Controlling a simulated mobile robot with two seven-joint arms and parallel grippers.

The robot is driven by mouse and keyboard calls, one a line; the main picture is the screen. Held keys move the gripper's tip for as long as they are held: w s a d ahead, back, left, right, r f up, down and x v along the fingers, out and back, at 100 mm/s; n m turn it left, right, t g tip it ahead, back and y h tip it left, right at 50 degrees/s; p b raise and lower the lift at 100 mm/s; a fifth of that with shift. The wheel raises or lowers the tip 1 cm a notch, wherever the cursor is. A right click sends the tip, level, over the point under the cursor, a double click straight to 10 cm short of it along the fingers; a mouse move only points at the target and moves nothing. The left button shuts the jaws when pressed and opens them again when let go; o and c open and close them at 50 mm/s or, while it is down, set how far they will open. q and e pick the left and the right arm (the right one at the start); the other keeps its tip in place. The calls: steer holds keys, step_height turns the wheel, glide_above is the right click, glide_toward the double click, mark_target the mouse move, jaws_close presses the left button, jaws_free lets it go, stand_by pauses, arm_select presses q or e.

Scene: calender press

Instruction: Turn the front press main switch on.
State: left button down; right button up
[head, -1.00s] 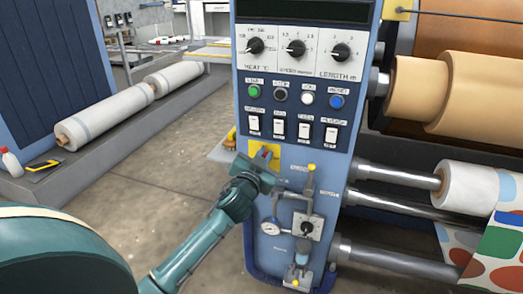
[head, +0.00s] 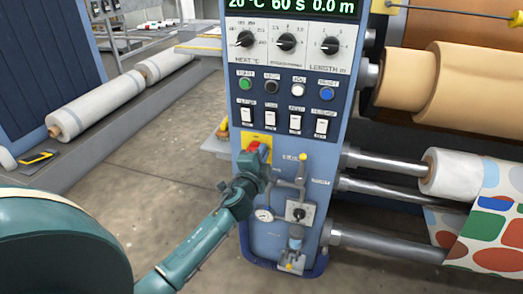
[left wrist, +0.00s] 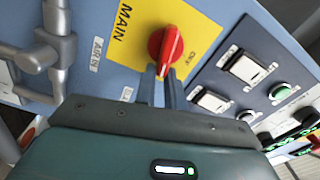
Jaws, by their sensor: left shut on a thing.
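The main switch is a red rotary handle (head: 253,147) on a yellow plate (head: 268,138), low on the blue front panel of the press. The display (head: 290,7) at the panel's top is lit and reads 20 °C, 60 s, 0.0 m. My right gripper is out of view.
Above the switch are a row of white rockers (head: 296,122), coloured buttons and black dials (head: 286,44). A gauge (head: 264,215) and valve piping (head: 297,211) sit just below right. Rollers (head: 400,200) stick out to the right. Floor is open left.

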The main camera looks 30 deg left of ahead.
arm_select(q)
steer(key=shift+s+a+f+m, duration=0.1)
steer(key=shift+a+f+m, duration=0.2)
steer(key=shift+m, duration=0.3)
steer(key=shift+a+f+m, duration=0.15)
steer(key=shift+f+m, duration=0.1)
steer(key=shift+m, duration=0.35)
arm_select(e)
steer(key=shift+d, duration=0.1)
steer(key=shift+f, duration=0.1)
arm_select(q)
steer(key=c, duration=1.5)
jaws_free()
steer(key=shift+s+d, duration=0.1)
steer(key=p+v, duration=0.1)
steer(key=v, duration=1.2)
steer(key=shift+d+r, duration=0.1)
steer(key=shift+r, duration=0.1)
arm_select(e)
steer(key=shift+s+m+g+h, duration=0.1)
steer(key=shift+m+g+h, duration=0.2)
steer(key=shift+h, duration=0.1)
